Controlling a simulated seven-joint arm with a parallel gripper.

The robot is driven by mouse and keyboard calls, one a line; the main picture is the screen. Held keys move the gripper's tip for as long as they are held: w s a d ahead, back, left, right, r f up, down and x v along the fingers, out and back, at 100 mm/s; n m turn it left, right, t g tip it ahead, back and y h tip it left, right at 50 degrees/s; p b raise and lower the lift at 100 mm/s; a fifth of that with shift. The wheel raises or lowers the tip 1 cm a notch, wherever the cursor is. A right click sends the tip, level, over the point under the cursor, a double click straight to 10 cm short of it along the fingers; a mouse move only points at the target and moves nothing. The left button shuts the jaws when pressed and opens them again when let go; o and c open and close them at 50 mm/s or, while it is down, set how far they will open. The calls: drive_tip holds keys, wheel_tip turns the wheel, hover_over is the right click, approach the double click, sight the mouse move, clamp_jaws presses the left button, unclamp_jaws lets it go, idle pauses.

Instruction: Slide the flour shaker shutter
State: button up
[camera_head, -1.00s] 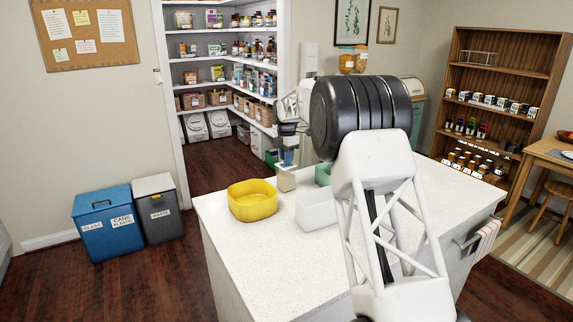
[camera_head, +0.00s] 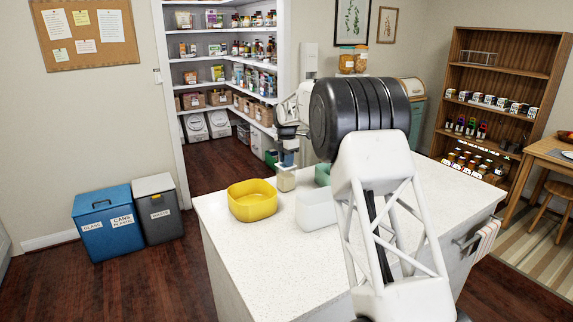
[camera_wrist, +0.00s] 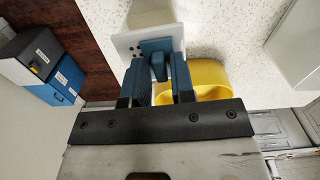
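The flour shaker (camera_head: 286,181) stands upright on the white island counter, right of the yellow bowl. In the wrist view its pale square top (camera_wrist: 125,42) shows several dark holes at the left. The blue shutter (camera_wrist: 158,45) covers the middle of the top, with a raised blue tab. My gripper (camera_head: 287,160) is directly over the shaker, pointing down. In the wrist view my gripper (camera_wrist: 159,68) has its blue fingers apart, one on each side of the tab. I cannot tell if they touch it. The fingers hide part of the shutter.
The yellow bowl (camera_head: 253,203) stands close left of the shaker. A white container (camera_head: 315,212) and a green container (camera_head: 323,174) stand to the right. The counter (camera_head: 275,255) is clear at the front. Blue and grey bins (camera_head: 108,218) stand on the floor at left.

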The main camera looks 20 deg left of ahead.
drive_tip(key=shift+r, duration=0.15)
idle(0.7)
drive_tip(key=shift+c, duration=0.4)
drive_tip(key=shift+c, duration=1.1)
drive_tip(key=shift+s+d, duration=0.3)
drive_tip(key=shift+d, duration=0.1)
drive_tip(key=o, duration=0.4)
drive_tip(key=shift+r, duration=0.2)
drive_tip(key=shift+r, duration=3.3)
